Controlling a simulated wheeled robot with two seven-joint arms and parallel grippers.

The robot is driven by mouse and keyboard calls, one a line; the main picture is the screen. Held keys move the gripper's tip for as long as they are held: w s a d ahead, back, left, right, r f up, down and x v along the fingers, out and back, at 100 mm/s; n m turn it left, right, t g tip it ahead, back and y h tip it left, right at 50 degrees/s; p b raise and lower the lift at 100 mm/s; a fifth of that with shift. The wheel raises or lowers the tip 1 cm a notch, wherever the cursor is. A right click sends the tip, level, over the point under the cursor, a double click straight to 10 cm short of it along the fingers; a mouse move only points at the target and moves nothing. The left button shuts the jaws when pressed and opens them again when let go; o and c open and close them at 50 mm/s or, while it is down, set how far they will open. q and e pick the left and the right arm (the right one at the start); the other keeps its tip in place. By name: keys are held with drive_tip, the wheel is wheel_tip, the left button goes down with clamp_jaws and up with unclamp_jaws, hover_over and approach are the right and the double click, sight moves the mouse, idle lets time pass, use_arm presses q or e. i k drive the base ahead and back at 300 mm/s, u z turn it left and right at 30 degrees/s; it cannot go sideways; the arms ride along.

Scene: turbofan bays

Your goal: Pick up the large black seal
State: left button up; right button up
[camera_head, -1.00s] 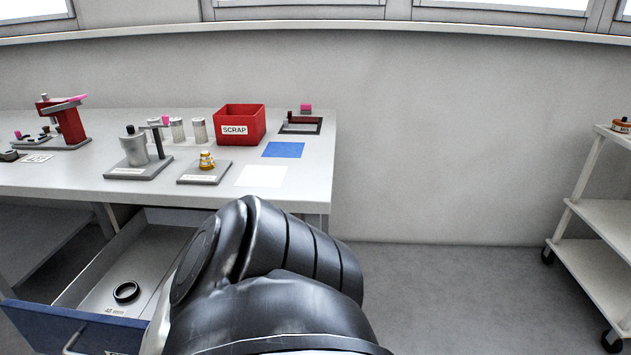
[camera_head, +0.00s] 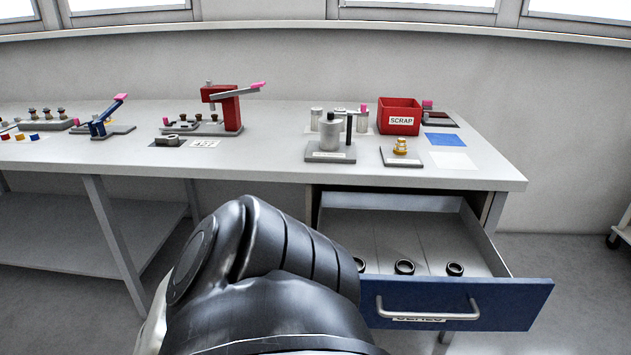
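An open drawer (camera_head: 400,204) under the workbench holds black ring-shaped seals in a row near its front. One seal (camera_head: 455,269) lies on the right and another seal (camera_head: 404,267) in the middle. A third seal (camera_head: 361,265) on the left is partly hidden behind a black arm link of mine. I cannot tell by size which seal is the large one. Neither of my grippers is in view.
The drawer's blue front (camera_head: 520,303) with a grey handle sticks out toward me. On the workbench (camera_head: 270,165) stand a red scrap bin (camera_head: 399,117), a red press (camera_head: 230,108), a grey cylinder fixture (camera_head: 330,135) and a blue-armed tool (camera_head: 103,124).

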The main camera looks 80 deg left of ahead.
sight(357, 259)
drive_tip(key=k, duration=0.25)
drive_tip(key=u, duration=1.3)
